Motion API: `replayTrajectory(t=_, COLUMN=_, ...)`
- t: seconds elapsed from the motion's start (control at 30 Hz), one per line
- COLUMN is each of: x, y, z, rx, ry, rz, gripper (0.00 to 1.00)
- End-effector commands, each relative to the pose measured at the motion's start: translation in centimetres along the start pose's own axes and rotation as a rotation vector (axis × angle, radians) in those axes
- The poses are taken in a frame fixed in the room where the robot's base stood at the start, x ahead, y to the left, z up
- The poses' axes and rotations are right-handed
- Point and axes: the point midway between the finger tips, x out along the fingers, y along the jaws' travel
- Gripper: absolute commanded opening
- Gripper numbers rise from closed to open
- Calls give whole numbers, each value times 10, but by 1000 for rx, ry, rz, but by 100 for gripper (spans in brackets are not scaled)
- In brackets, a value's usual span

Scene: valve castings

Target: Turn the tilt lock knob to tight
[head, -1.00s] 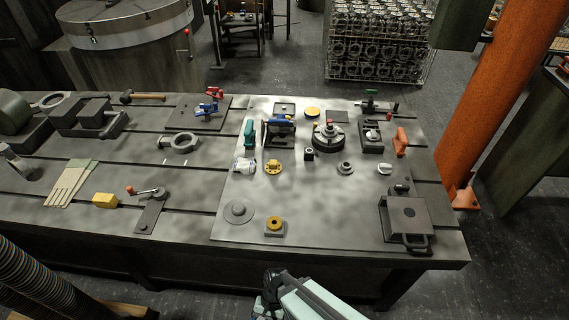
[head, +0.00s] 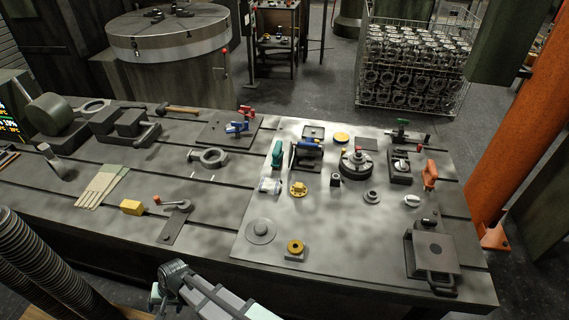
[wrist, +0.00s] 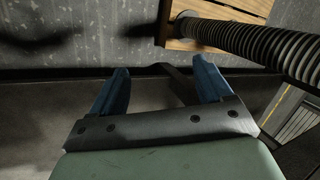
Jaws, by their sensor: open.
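I cannot tell for sure which part is the tilt lock knob. One pale knob sits on a dark square block (head: 400,178) at the right of the bench plate; another small pale knob (head: 412,200) stands just in front of it. Their markings are too small to read. My gripper (wrist: 159,85) is open and empty in the wrist view, its two blue fingers spread apart over the floor. In the head view my gripper (head: 160,292) is low, in front of the bench's front edge, far left of both knobs and touching nothing.
A round dark fixture (head: 355,165), an orange-handled part (head: 430,174) and a hinged dark box (head: 432,252) stand around the knobs. A crank lever (head: 176,215) and yellow block (head: 131,207) lie nearer my gripper. A ribbed hose (wrist: 240,40) and wooden pallet (wrist: 190,30) are close by.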

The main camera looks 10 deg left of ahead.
Motion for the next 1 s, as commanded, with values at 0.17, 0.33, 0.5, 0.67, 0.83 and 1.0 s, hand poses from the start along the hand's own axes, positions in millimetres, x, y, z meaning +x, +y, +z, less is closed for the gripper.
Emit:
replayTrajectory(t=0.17, x=-20, y=-76, z=-13, rx=-167, ry=-12, rz=13, gripper=79)
replayTrajectory(t=0.33, x=-47, y=-139, z=-20, rx=-308, ry=-18, rz=31, gripper=79)
replayTrajectory(t=0.5, x=-77, y=-185, z=-32, rx=-402, ry=-14, rz=49, gripper=79)
replayTrajectory(t=0.67, x=-107, y=-212, z=-55, rx=-444, ry=4, rz=67, gripper=79)
replayTrajectory(t=0.83, x=-150, y=-219, z=-110, rx=-427, ry=50, rz=92, gripper=79)
replayTrajectory(t=1.0, x=-192, y=-195, z=-177, rx=-350, ry=106, rz=118, gripper=79)
